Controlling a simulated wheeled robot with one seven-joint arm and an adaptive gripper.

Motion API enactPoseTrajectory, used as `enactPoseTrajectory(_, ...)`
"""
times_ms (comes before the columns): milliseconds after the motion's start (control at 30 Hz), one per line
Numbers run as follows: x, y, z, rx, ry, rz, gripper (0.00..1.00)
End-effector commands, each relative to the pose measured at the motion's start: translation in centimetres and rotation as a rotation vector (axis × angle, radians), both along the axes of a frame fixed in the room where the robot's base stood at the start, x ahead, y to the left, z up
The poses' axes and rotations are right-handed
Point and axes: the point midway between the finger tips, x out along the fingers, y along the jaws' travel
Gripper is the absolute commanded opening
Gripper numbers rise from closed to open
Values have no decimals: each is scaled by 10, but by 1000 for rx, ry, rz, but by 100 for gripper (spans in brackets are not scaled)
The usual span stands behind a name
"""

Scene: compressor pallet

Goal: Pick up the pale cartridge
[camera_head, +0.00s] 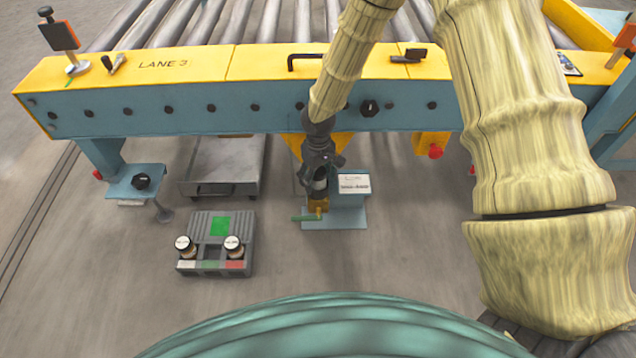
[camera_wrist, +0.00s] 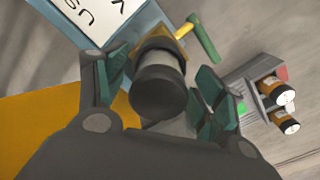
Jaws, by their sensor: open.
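The pale cartridge (camera_wrist: 160,57) has a dark rounded cap and sits in a brass fitting (camera_head: 318,206) with a green lever (camera_head: 303,218). In the head view only a bit of the cartridge (camera_head: 320,184) shows under my gripper (camera_head: 319,170). In the wrist view, my gripper (camera_wrist: 163,85) is open, with green-padded fingers on either side of the cartridge. A gap shows between the cartridge and the right finger; I cannot tell whether the left finger touches it.
A blue stand (camera_head: 347,215) with a white label plate (camera_head: 354,183) adjoins the fitting. A grey caddy (camera_head: 215,262) holding two white-topped cylinders is on the floor to the left. The yellow and blue conveyor frame (camera_head: 200,90) runs behind. Floor between caddy and stand is clear.

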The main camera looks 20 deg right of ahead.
Motion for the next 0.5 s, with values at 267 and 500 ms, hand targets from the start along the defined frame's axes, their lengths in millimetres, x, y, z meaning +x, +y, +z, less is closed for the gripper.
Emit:
enactPoseTrajectory(267,0,0,0,0,0,0,30)
enactPoseTrajectory(500,0,0,0,0,0,0,19)
